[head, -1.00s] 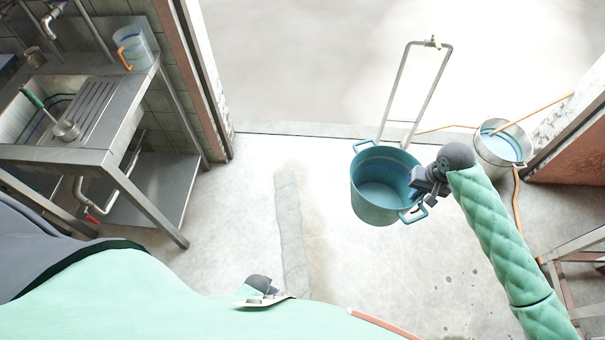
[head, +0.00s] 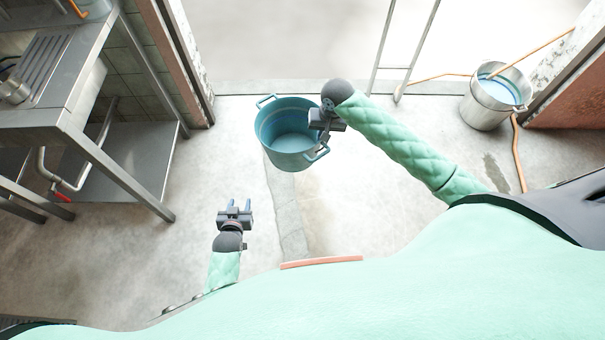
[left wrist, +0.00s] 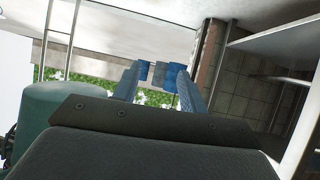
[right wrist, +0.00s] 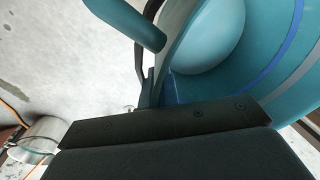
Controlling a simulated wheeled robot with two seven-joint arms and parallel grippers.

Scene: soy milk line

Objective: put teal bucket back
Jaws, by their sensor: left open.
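The teal bucket (head: 284,155) is upright in the middle of the head view, with two side handles. My right gripper (head: 322,122) is on its right rim, above the near handle, and appears shut on the wall. In the right wrist view the bucket's inside (right wrist: 275,65) fills the right, beside a teal handle (right wrist: 128,22). Whether the bucket touches the floor is unclear. My left gripper (head: 235,205) is open and empty, nearer me and left of the bucket. In the left wrist view its fingers (left wrist: 158,75) are apart, with the bucket (left wrist: 62,112) at the left.
A steel sink table (head: 75,105) with a lower shelf (head: 120,160) stands at the left. A metal bucket (head: 487,108) with blue-edged contents and an orange hose (head: 520,155) are at the right. A pipe stand (head: 408,50) rises behind. The floor around the teal bucket is clear.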

